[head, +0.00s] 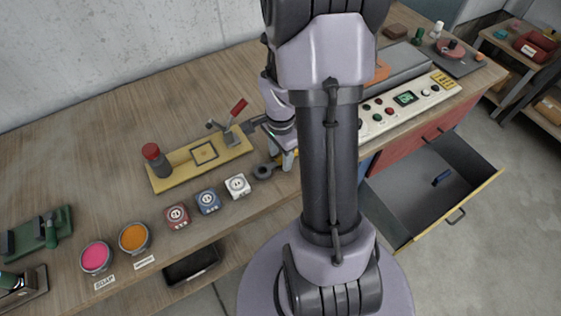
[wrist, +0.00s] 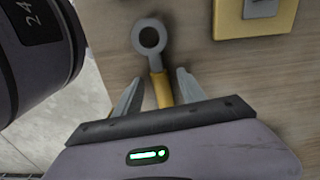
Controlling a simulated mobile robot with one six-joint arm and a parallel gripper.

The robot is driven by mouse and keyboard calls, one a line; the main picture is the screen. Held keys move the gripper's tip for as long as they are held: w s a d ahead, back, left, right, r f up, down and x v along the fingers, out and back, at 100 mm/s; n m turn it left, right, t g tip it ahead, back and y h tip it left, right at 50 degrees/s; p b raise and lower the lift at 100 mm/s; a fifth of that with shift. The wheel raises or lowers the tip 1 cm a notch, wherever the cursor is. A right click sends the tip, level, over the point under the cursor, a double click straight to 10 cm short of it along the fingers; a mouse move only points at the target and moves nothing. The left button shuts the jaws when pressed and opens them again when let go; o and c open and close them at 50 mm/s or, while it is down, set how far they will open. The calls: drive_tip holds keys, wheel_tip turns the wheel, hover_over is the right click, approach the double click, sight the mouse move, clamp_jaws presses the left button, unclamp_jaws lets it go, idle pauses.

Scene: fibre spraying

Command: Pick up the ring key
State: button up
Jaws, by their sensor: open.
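The ring key has a dark grey ring head and a yellow handle, and it shows in the wrist view (wrist: 149,38). Its ring also shows in the head view (head: 263,172) on the wooden bench, beside the white dial box. In the wrist view my gripper (wrist: 161,78) is open. Its two fingers lie on either side of the yellow handle, with gaps on both sides. The ring extends beyond the fingertips. In the head view my gripper (head: 287,160) is low over the bench, and my arm hides part of the area. I cannot tell the fingertips' exact height.
A yellow fixture plate (head: 203,158) with a red-handled clamp is behind the key. White (head: 237,186), blue (head: 208,201) and red (head: 177,216) dial boxes stand to the left. A control panel (head: 410,108) and an open drawer (head: 425,185) are to the right.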

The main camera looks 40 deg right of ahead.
drive_tip(key=shift+c, duration=0.5)
clamp_jaws()
drive_tip(key=shift+r, duration=0.1)
